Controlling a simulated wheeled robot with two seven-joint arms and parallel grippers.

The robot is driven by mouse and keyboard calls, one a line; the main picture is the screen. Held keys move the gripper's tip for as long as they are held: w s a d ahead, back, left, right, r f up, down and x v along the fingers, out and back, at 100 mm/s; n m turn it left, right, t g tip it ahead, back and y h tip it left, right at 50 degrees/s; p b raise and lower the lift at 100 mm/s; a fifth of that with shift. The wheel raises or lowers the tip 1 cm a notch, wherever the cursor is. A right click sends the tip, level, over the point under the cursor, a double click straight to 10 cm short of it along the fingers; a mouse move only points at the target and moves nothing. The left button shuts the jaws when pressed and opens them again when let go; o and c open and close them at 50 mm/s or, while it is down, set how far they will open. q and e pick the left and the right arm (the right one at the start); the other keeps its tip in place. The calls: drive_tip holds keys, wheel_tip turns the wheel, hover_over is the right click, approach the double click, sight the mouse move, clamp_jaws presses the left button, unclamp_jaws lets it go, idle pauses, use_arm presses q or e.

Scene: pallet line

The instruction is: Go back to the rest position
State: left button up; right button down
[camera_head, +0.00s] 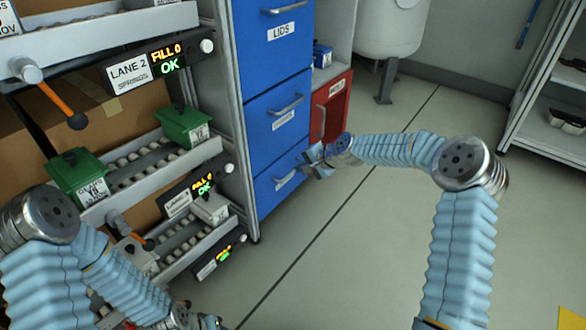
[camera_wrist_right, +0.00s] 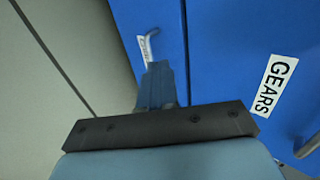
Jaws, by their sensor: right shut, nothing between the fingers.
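My right arm, in a ribbed light-blue sleeve, reaches in from the right in the head view. My right gripper (camera_head: 308,162) is at its end, shut and empty, in front of the blue drawer cabinet (camera_head: 262,50) near its lower drawers. In the right wrist view the gripper (camera_wrist_right: 157,82) points along the blue cabinet front (camera_wrist_right: 222,60), with a drawer handle beyond it. I cannot tell whether it touches the cabinet. My left arm is at the lower left of the head view, and its gripper is cut off or hidden at the bottom edge.
A roller rack (camera_head: 150,172) with green boxes (camera_head: 185,125) stands at the left. A grey tank (camera_head: 390,28) and a shelf (camera_head: 550,125) stand farther back. The grey floor (camera_head: 350,260) is open in the middle.

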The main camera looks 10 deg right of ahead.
drive_tip(key=s+a+f+n+g+h, duration=0.1)
drive_tip(key=s+a+f+n+g, duration=0.15)
drive_tip(key=s+f, duration=0.85)
drive_tip(key=s+a+f+n+g, duration=0.3)
drive_tip(key=s+f, duration=0.4)
drive_tip(key=s, duration=0.8)
drive_tip(key=s+f+n+h, duration=0.1)
drive_tip(key=s+f+n, duration=0.15)
drive_tip(key=s, duration=1.05)
wheel_tip(320, 180, up, 13)
drive_tip(key=p, duration=1.3)
drive_tip(key=shift+w+a+g, duration=0.2)
drive_tip(key=shift+a+g, duration=0.15)
